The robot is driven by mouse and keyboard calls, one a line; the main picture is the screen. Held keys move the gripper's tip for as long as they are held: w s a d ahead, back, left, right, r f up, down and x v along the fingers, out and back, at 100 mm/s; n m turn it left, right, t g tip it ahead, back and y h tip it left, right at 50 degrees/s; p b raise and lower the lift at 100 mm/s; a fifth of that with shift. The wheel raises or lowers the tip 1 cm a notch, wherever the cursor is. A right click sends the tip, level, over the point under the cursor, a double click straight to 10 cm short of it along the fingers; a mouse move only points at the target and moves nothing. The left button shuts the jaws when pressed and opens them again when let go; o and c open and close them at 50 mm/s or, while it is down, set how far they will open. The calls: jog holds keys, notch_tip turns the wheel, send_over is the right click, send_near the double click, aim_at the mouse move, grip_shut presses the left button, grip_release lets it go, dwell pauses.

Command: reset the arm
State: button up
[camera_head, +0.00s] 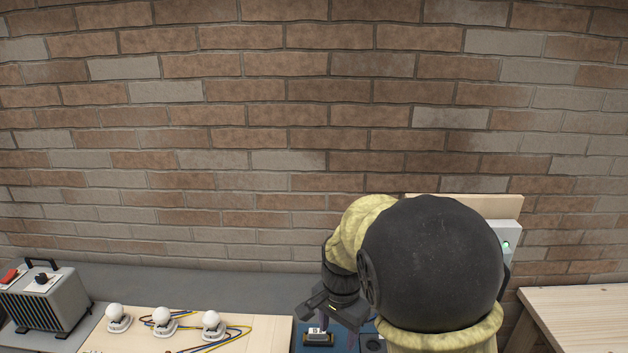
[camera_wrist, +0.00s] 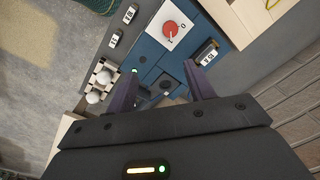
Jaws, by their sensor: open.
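My gripper (camera_head: 336,318) is open, low at the right of centre in the head view, partly hidden by my own arm. A black round part (camera_wrist: 143,93) on the panel shows between the fingers. A red rotary switch (camera_wrist: 171,28) on a white plate lies beyond the fingertips. A dark block with a white label (camera_wrist: 207,53) is close to the right fingertip; I cannot tell whether they touch.
A wooden board with white bulbs (camera_head: 163,321) and coloured wires lies left of my gripper. A grey vented box (camera_head: 45,300) stands at far left. A white box with a green light (camera_head: 506,240) is behind my arm. A wooden table (camera_head: 575,310) is at right. A brick wall (camera_head: 250,130) closes the back.

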jog(key=s+d+f+n+t+b, duration=0.1)
jog(key=s+d+f+n+t, duration=0.1)
jog(key=s+d+n, duration=0.6)
jog(key=s+d, duration=0.2)
jog(key=s, duration=0.1)
jog(key=shift+d+f, duration=0.2)
jog(key=shift+f, duration=0.2)
jog(key=shift+s, duration=0.1)
